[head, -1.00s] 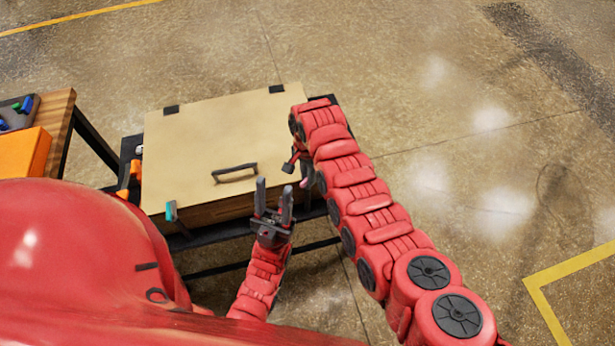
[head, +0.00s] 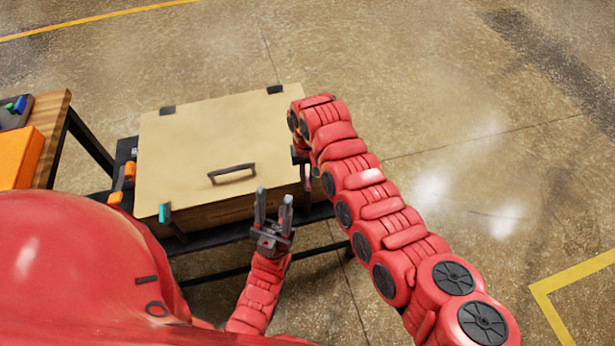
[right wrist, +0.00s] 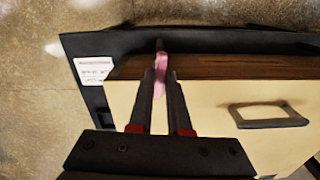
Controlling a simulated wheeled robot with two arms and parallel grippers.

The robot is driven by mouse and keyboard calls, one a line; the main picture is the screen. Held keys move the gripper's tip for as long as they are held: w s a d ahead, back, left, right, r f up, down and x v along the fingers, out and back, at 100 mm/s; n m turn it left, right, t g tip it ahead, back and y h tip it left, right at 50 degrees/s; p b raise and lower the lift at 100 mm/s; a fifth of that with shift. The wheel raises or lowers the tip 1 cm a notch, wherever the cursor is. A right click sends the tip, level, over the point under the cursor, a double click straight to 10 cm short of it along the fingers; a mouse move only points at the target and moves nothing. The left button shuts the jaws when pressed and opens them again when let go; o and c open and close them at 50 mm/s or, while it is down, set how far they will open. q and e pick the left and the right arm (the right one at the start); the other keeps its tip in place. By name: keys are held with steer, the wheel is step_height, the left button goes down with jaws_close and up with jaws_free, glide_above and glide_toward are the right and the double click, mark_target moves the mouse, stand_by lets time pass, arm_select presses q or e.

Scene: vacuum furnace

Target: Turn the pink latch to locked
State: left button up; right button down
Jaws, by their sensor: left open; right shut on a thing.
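The pink latch (right wrist: 160,84) sits at the edge of the furnace's tan lid (right wrist: 215,100) in the right wrist view. My right gripper (right wrist: 162,76) is shut on it, with a dark finger on each side. The lid (head: 215,140) lies flat and closed on the furnace box. My left gripper (head: 272,210) is open and empty in front of the box.
The lid has a black handle (head: 232,172) near its front edge. A teal latch (head: 165,213) is at the front left corner. A wooden table (head: 50,105) with an orange box (head: 18,155) stands at the left. The floor at the right is clear.

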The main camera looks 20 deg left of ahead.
mark_target(307, 178)
steer(key=shift+n, duration=0.6)
steer(key=c, duration=0.9)
jaws_free()
steer(key=shift+o, duration=0.2)
steer(key=shift+r+b, duration=0.3)
steer(key=shift+r, duration=0.2)
step_height(307, 178, up, 16)
steer(key=b, duration=0.1)
steer(key=shift+r+b, duration=0.2)
steer(key=shift+b, duration=0.1)
steer(key=shift+w+f, duration=0.1)
